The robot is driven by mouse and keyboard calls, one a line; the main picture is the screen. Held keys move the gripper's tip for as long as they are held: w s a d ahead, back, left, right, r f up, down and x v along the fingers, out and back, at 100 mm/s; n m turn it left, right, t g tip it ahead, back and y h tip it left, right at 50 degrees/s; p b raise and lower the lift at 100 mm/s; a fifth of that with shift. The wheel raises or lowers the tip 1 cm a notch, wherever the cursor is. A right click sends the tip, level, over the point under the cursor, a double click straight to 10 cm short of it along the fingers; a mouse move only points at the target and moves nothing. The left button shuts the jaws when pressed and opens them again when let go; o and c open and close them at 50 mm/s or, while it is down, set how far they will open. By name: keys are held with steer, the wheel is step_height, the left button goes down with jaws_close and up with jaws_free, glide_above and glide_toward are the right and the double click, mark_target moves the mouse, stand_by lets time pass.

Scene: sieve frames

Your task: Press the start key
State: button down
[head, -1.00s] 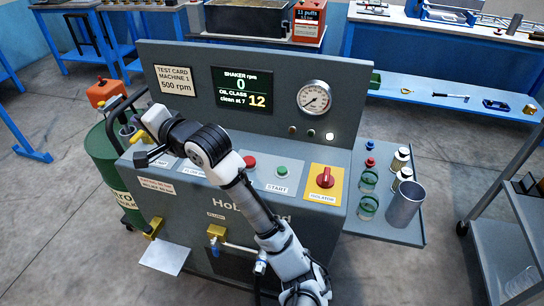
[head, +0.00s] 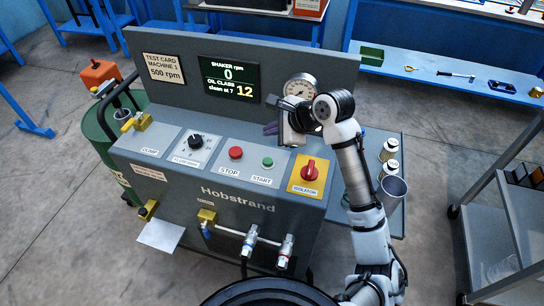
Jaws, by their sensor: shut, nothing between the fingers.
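The green start key (head: 268,162) sits on the sloped panel of the grey machine, above its START label. The red stop button (head: 236,153) is to its left. My gripper (head: 271,129) is shut and empty. In the picture it shows above and slightly right of the start key, in front of the upright back panel, apart from the key. The display (head: 229,82) reads shaker rpm 0 and oil class 12, clean at 7. The test card (head: 164,68) reads 500 rpm.
A red isolator knob (head: 310,169) on a yellow plate is right of the start key. A black dial knob (head: 195,141) is left of the stop button. My arm partly hides the gauge (head: 300,90) and the right side shelf. A grey cart (head: 500,215) stands at right.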

steer(key=shift+f, duration=0.1)
steer(key=b, duration=0.8)
glide_above(271, 162)
step_height(271, 162, down, 7)
steer(key=shift+r, duration=0.1)
steer(key=shift+f, duration=0.9)
steer(key=shift+f, duration=0.15)
stand_by(0.9)
steer(key=shift+f, duration=0.3)
steer(key=shift+f, duration=0.5)
stand_by(0.8)
steer(key=shift+r, duration=0.15)
steer(key=shift+r+p, duration=0.75)
steer(key=shift+p, duration=0.15)
